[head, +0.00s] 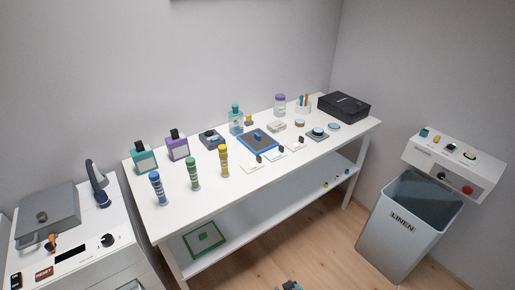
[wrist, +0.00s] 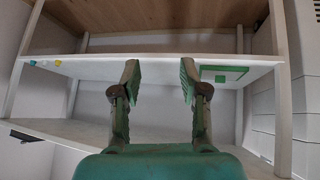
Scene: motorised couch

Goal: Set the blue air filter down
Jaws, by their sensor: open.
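My gripper (wrist: 160,82) is open in the wrist view, with nothing between its two fingers. It faces the table's lower shelf (wrist: 115,66). No object that I can surely name as the blue air filter shows. A green-outlined square (head: 204,240) lies on the left of the lower shelf. It also shows in the wrist view (wrist: 224,75), right of the fingers.
Blue, green and yellow cylinders (head: 191,174) stand along the table's left front. Bottles, cards and a black box (head: 344,106) are farther along it. A linen bin (head: 405,222) stands at right below a wall panel (head: 450,162). The lower shelf's middle is clear.

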